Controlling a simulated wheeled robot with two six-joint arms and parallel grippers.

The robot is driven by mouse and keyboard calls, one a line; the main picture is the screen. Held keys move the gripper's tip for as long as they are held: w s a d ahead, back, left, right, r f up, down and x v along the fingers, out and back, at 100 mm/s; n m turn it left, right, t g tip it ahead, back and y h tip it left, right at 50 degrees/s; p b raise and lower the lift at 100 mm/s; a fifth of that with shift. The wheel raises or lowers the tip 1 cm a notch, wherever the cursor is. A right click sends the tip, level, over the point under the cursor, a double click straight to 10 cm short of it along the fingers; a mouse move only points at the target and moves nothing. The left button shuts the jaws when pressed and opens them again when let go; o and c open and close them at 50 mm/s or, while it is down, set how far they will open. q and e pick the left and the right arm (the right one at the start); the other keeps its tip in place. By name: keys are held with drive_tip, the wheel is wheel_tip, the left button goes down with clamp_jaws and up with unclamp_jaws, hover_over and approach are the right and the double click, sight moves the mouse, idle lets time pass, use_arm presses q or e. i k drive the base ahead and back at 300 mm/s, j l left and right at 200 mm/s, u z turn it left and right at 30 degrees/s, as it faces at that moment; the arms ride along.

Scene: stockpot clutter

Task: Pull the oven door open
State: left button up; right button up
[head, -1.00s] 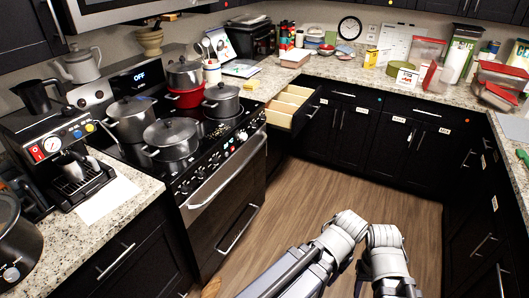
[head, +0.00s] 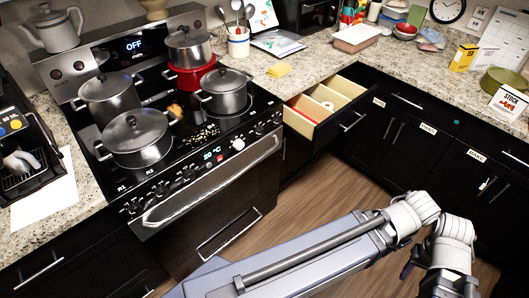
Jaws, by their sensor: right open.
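The oven (head: 190,205) stands left of the middle, a black and steel range with its door shut. Its long steel door handle (head: 215,180) runs slantwise across the top of the door, below the knobs and a lit "20 °C" display. A smaller lower handle (head: 230,235) is near the floor. The back panel reads "OFF". My right arm reaches across the lower right, in front of the cabinets. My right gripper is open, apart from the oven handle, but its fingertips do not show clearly. My left gripper is not in view.
Several grey lidded pots, including one pot (head: 133,138), and a red pot (head: 189,76) stand on the cooktop. An open drawer (head: 328,108) juts out right of the oven. Wooden floor (head: 330,185) is free before the oven. A coffee machine (head: 25,150) is at the left.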

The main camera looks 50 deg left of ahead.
sight(174, 227)
drive_tip(key=i, duration=1.05)
drive_tip(key=i+l+u, duration=0.15)
drive_tip(key=i+u, duration=0.35)
drive_tip(key=i+l+u, duration=0.1)
drive_tip(key=u, duration=0.35)
drive_tip(key=i+l+u, duration=0.15)
drive_tip(key=u, duration=0.3)
drive_tip(key=l+u, duration=0.2)
drive_tip(key=u, duration=0.2)
drive_tip(key=l+u, duration=0.15)
drive_tip(key=u, duration=0.3)
drive_tip(key=k+l+u, duration=0.15)
drive_tip(key=u, duration=0.3)
drive_tip(key=l+u, duration=0.1)
drive_tip(key=u, duration=0.35)
drive_tip(key=k+u, duration=0.2)
drive_tip(key=u, duration=0.25)
